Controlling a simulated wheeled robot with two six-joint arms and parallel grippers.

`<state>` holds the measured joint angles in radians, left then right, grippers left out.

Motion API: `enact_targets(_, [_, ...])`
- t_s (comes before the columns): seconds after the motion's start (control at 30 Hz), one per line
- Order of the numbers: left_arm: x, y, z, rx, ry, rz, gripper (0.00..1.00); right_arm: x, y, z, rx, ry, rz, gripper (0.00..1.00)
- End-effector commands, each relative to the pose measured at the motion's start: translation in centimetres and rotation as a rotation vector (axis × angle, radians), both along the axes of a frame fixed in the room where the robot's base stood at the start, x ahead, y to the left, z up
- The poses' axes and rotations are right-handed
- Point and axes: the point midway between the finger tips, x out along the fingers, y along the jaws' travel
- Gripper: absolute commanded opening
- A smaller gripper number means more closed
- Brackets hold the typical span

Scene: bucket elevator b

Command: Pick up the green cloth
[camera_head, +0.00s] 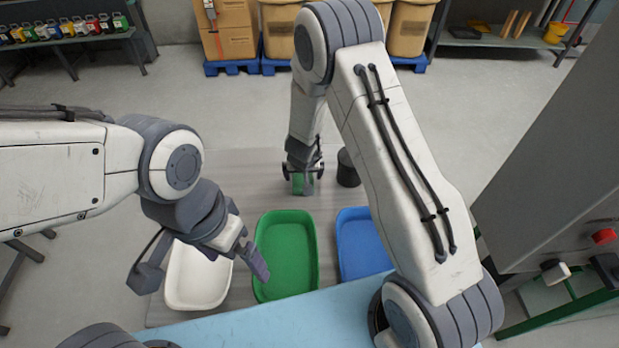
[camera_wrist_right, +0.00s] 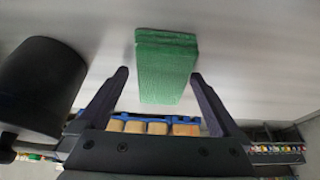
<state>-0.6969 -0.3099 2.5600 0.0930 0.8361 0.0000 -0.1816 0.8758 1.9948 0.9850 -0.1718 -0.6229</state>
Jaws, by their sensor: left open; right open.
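The green cloth (camera_wrist_right: 167,68) looks like a folded, textured block in the right wrist view. It lies on the grey surface, and its near end reaches between the fingers of my right gripper (camera_wrist_right: 160,98). That gripper is open, with a gap on each side of the cloth. In the head view the green cloth (camera_head: 303,184) shows at the tips of my right gripper (camera_head: 302,172), partly hidden by it. My left gripper (camera_head: 203,262) is at the left, above the white tray (camera_head: 183,296), apart from the cloth; it is open.
A black cylindrical container (camera_head: 348,168) stands just right of the cloth; it also shows in the right wrist view (camera_wrist_right: 40,85). A green tray (camera_head: 287,255) and a blue tray (camera_head: 357,245) stand nearer. A grey cabinet (camera_head: 560,140) stands at the right.

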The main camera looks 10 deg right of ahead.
Motion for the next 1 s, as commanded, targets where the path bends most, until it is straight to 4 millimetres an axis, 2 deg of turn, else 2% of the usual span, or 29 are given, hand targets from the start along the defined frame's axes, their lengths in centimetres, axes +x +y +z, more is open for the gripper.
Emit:
enact_targets(0.07, [0.0, 0.0, 0.0, 0.0, 0.0, 0.0, 1.0, 0.0, 0.0, 0.1, 0.0, 0.0, 0.0, 1.0])
enact_targets(0.3, [0.0, 0.0, 0.0, 0.0, 0.0, 0.0, 1.0, 0.0, 0.0, 0.1, 0.0, -0.001, 0.0, 0.16])
enact_targets(0.57, [0.0, 0.0, 0.5, 0.0, 0.0, 0.0, 1.0, 0.0, 0.0, 0.6, 0.0, -0.001, 0.0, 0.16])
enact_targets(1.0, [0.0, 0.0, 6.4, 0.0, 0.0, 0.003, 1.0, 0.0, 0.0, 8.3, 0.001, -0.001, 0.0, 0.16])
